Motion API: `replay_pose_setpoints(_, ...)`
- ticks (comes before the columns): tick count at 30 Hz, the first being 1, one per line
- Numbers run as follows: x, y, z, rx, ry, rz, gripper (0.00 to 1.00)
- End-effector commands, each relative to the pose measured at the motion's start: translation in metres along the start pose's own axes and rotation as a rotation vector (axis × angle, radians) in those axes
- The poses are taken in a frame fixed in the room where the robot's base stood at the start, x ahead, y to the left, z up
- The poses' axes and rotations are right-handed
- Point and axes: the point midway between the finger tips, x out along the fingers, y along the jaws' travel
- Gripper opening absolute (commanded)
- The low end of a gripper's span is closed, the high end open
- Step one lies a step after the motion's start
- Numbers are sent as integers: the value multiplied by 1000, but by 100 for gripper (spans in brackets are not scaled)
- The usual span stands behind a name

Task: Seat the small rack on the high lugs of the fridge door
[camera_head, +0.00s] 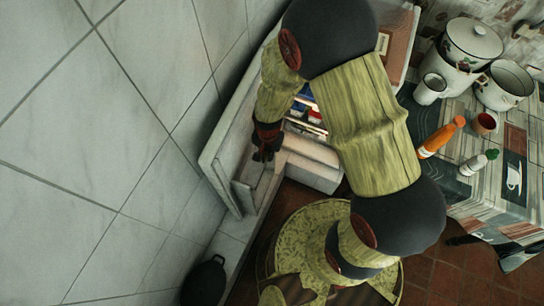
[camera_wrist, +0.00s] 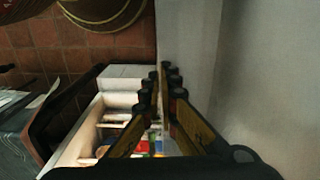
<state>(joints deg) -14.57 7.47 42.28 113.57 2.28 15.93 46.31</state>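My gripper (camera_head: 263,154) reaches down into the open fridge door (camera_head: 216,160) in the head view. In the wrist view its dark, knobbed fingers (camera_wrist: 160,75) converge towards their tips with a narrow gap between them. A pale panel (camera_wrist: 185,28) lies beyond the tips; I cannot tell whether they grip it. A pale ledge-like piece (camera_head: 243,188) is just below the fingers, against the door's inner side. It may be the small rack, but I cannot separate it clearly from the door. The high lugs cannot be made out.
The fridge interior (camera_head: 312,150) stands open beside the door, with coloured items inside. Tiled wall (camera_head: 100,120) lies close on the door's left. On the right, a counter bears enamel pots (camera_head: 474,42), a mug (camera_head: 430,88) and an orange bottle (camera_head: 440,138). A dark object (camera_head: 204,282) stands below the door.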

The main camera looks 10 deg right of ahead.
Motion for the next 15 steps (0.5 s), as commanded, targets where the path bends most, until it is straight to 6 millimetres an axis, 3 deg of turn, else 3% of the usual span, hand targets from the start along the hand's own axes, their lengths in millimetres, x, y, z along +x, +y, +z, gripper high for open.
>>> replay_pose_setpoints(15, 6, -24, 1, 0, -1, 1, 0)
